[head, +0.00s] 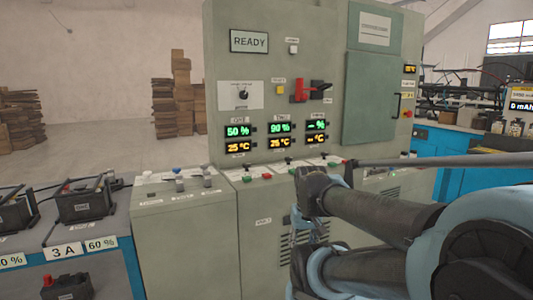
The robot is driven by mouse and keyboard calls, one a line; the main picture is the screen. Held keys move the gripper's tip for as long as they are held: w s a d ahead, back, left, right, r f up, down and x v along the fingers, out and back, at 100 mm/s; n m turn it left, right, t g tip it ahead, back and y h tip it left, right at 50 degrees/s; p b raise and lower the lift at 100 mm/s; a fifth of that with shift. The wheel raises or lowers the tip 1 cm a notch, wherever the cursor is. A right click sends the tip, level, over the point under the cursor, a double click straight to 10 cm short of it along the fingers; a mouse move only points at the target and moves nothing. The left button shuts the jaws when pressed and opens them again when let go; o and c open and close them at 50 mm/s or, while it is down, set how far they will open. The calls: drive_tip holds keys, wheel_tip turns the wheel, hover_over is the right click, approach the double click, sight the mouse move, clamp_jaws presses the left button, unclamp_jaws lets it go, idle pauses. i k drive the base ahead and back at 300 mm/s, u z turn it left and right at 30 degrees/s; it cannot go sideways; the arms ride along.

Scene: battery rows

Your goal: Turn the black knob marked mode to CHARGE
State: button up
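A small black knob (243,94) sits on a white plate (227,102) on the upright face of the grey-green cabinet (222,55). The lettering around it is too small to read, so I cannot tell its marked setting or confirm the word mode. My gripper (300,232) hangs below my wrist in front of the cabinet's lower part, right of and well below the knob, apart from it. My arm partly hides it, and its fingers are too unclear to tell open from shut.
A READY sign (249,41) is above the knob. A sloped console (178,187) juts out below left. Batteries (86,203) stand on a bench at left.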

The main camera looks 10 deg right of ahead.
sight(244, 94)
drive_tip(key=u, duration=0.55)
drive_tip(key=k, duration=1.2)
drive_tip(key=z, duration=0.95)
drive_tip(key=i, duration=1)
